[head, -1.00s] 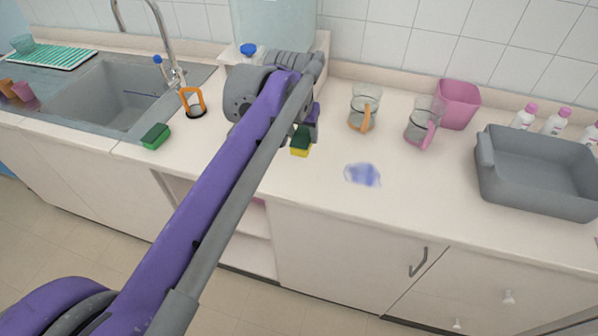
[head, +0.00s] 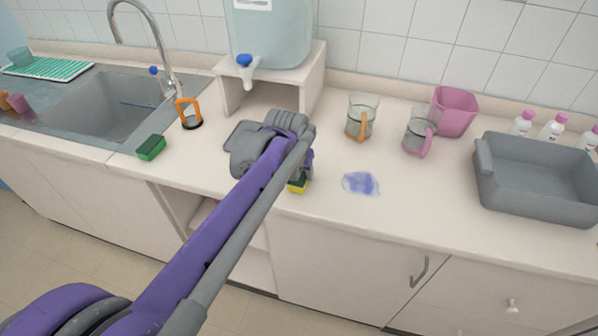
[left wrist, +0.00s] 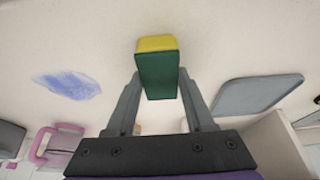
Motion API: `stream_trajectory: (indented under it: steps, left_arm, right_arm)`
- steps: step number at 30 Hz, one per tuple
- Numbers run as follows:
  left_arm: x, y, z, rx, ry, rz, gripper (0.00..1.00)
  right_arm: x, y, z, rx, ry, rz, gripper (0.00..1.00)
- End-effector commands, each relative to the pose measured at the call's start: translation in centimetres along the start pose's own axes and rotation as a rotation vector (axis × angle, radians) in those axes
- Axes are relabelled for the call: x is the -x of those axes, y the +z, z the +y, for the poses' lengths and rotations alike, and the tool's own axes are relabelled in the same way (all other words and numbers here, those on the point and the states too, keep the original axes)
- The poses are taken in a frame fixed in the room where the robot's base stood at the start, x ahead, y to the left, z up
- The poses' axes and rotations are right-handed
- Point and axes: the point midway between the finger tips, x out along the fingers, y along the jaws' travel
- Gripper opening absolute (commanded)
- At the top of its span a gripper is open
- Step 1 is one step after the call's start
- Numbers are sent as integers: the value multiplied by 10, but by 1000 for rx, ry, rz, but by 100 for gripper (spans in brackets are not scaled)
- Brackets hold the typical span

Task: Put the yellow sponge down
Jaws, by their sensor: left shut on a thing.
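The yellow sponge (head: 297,186) has a dark green side and shows just below my left gripper (head: 303,174) in the head view, near the counter's front edge. In the left wrist view the sponge (left wrist: 157,72) sits between the two fingers of my left gripper (left wrist: 158,88), which is shut on it. I cannot tell whether the sponge touches the counter. A blue stain (head: 361,183) lies on the counter to the right of the sponge; it also shows in the left wrist view (left wrist: 68,86). My right gripper is not in view.
A green sponge (head: 151,147) lies by the sink (head: 100,100). Two glass mugs, orange-handled (head: 362,115) and pink-handled (head: 420,130), a pink bin (head: 456,110) and a grey tub (head: 535,185) stand to the right. A dispenser stand (head: 312,85) is behind my arm. Counter around the stain is clear.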

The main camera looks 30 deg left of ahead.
Motion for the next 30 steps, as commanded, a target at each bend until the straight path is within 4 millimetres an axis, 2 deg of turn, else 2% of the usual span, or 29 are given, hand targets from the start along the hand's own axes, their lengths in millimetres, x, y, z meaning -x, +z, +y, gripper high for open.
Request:
stream_trajectory:
  steps: [5,6,11,19,23,26,30]
  left_arm:
    - [-3,1,0,0,0,0,0]
    - [-3,1,0,0,0,0,55]
    - [-3,1,0,0,0,0,83]
    - [-2,1,0,0,0,0,83]
    - [6,0,0,0,0,0,83]
    - [21,0,0,0,0,0,83]
    - [52,0,0,0,0,0,83]
  right_arm:
    - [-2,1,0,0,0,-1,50]
    - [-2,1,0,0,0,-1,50]
    - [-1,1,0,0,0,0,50]
    - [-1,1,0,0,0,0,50]
    - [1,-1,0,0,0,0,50]
    - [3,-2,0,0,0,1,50]
    - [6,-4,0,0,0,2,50]
